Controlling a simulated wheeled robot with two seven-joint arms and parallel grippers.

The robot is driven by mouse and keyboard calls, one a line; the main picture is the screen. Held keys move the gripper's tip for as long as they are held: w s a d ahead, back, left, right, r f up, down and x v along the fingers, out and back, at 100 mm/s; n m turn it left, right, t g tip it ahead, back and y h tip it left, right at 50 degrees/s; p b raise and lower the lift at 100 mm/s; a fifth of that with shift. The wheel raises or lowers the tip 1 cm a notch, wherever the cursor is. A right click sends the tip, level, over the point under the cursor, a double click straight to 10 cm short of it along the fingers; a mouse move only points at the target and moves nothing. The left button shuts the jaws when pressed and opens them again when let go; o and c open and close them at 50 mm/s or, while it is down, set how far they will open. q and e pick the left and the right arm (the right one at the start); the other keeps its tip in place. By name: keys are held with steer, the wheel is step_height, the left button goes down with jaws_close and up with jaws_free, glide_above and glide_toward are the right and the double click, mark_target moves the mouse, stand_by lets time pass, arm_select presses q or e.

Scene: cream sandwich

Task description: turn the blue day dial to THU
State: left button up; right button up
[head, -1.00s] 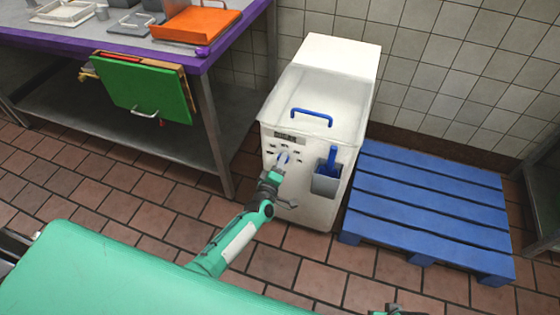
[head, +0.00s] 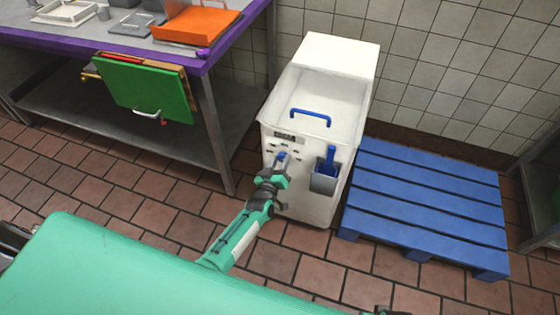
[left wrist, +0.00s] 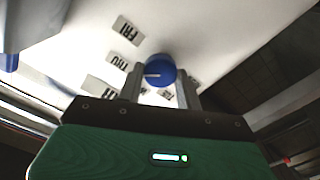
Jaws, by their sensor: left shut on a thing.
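The blue day dial (head: 281,156) is on the front of a white bin-like machine (head: 318,110). In the left wrist view the dial (left wrist: 160,66) sits between my left gripper's fingers (left wrist: 160,88), which are shut on it. Its white mark points left, roughly to the side of the THU label (left wrist: 117,62); I cannot tell if it lines up exactly. The FRI label (left wrist: 126,30) is above THU, and other labels are partly hidden by the fingers. In the head view my left gripper (head: 277,167) reaches the dial from below. My right gripper is not visible.
A grey holder (head: 324,181) with a blue scoop (head: 331,158) is on the machine's front, right of the dial. A blue pallet (head: 425,205) lies to the right. A steel table with a purple edge (head: 130,65) and a hanging green board (head: 145,88) stands left.

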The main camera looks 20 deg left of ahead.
arm_select(q)
steer(key=shift+s+f, duration=0.1)
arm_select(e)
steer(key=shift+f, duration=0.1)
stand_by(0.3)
arm_select(q)
steer(key=o, duration=1)
steer(key=shift+s, duration=0.4)
steer(key=s, duration=0.6)
steer(key=s+p, duration=0.1)
steer(key=s, duration=0.6)
steer(key=shift+a, duration=0.2)
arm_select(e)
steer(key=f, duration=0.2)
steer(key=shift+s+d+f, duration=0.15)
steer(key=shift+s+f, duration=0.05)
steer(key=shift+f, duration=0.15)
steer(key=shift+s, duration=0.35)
